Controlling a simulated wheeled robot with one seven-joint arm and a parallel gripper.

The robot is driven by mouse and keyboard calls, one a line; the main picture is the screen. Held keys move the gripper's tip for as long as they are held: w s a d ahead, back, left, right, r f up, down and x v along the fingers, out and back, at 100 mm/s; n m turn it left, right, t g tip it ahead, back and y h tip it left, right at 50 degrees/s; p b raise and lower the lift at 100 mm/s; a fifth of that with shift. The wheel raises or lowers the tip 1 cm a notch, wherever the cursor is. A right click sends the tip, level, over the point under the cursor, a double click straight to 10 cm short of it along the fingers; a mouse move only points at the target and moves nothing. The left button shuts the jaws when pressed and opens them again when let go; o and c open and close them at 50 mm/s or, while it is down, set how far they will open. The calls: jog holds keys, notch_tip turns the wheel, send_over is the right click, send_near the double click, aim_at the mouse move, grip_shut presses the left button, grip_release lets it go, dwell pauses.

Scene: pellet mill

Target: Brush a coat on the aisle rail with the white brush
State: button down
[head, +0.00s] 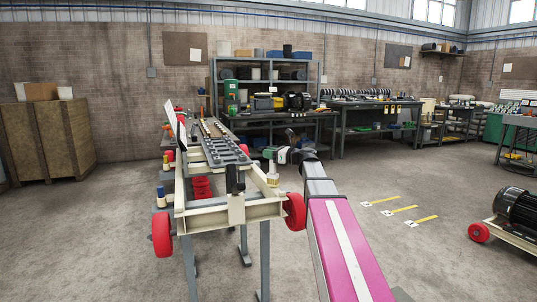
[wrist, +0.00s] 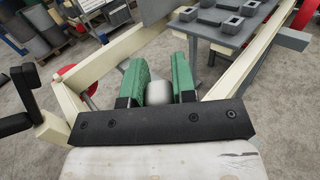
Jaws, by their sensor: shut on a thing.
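My gripper (head: 276,156) has green fingers and is shut on the white brush (head: 272,178), which points down beside the right side of a cream wheeled frame. In the wrist view the green fingers (wrist: 160,78) hold a pale, rounded part of the brush (wrist: 158,92); its bristle end is hidden there. The cream rail on the frame's right side (head: 259,177) passes close by the brush; I take it for the aisle rail. Whether the brush touches it I cannot tell. In the wrist view cream rails run left (wrist: 101,74) and right (wrist: 240,75) of the fingers.
The frame carries a dark grey plate with blocks (head: 225,150) and has red wheels (head: 294,211) at its corners. A black upright part (head: 235,178) stands at its near end. A workbench (head: 345,118) and shelving are behind.

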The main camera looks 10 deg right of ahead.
jog(key=shift+a, duration=0.15)
jog(key=shift+s+a, duration=0.1)
jog(key=shift+a, duration=0.25)
dwell(0.4)
jog(key=w+a, duration=0.1)
jog(key=w, duration=0.8)
jog(key=shift+w+a, duration=0.2)
jog(key=shift+a, duration=0.2)
dwell(0.5)
jog(key=shift+s, duration=0.15)
dwell(0.3)
